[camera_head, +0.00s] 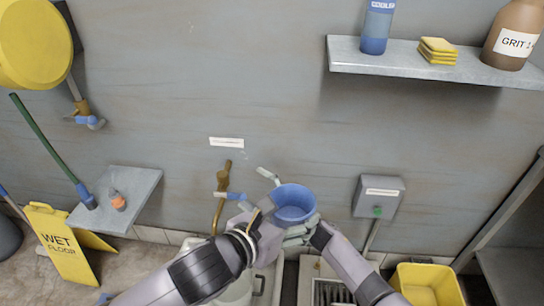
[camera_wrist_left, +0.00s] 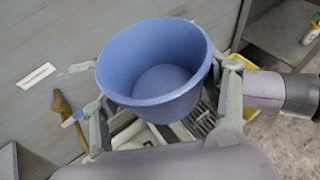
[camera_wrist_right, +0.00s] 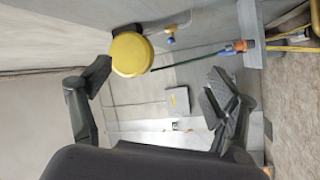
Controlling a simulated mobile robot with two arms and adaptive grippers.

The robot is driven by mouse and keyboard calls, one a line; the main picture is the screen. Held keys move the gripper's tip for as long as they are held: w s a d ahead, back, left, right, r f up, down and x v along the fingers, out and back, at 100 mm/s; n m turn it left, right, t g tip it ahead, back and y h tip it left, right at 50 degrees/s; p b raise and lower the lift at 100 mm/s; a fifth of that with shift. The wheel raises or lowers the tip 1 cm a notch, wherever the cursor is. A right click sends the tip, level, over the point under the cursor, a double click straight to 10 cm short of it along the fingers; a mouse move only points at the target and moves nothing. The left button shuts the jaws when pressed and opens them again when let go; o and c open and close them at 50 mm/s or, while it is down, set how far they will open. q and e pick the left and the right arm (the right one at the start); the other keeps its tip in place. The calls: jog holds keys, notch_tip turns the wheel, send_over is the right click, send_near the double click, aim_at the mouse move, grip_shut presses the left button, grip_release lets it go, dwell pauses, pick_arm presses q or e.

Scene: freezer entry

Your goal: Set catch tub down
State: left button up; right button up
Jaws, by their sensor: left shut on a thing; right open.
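The blue catch tub (camera_head: 295,204) is held off the floor in front of the wall, its open mouth facing up and its inside looking empty. My left gripper (camera_wrist_left: 160,72) is shut on it, one finger on each side near the rim. What lies directly beneath the tub is partly hidden by my arms. My right gripper (camera_wrist_right: 158,78) is open and empty in the right wrist view, facing toward the left side of the room.
A brass pipe with a blue-handled valve (camera_head: 228,195) is on the wall left of the tub. Below are a white container (camera_head: 236,291) and a floor grate (camera_head: 333,293). A yellow bin (camera_head: 428,286) stands right, a wet-floor sign (camera_head: 62,250) left.

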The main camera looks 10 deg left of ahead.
jog(key=s+a+r+n+g+y, duration=0.1)
jog(key=s+a+r+n+g, duration=0.2)
jog(key=a+r+n+g, duration=0.25)
jog(key=s+a+r+n+g+y, duration=0.1)
jog(key=s+a+r+n+g, duration=0.15)
jog(key=r+n+g, duration=0.4)
jog(key=s+a+r+n+g+h, duration=0.1)
jog(key=s+r+n+g+h, duration=0.5)
jog(key=s+n, duration=0.45)
notch_tip(320, 180, up, 7)
jog(key=n+t+h, duration=0.7)
jog(key=t+h, duration=0.2)
jog(key=h, duration=0.8)
send_over(289, 206)
jog(key=s+a, duration=0.3)
jog(key=s, duration=0.1)
jog(key=x, duration=1.2)
jog(key=shift+w+f, duration=0.1)
jog(key=shift+w, duration=0.05)
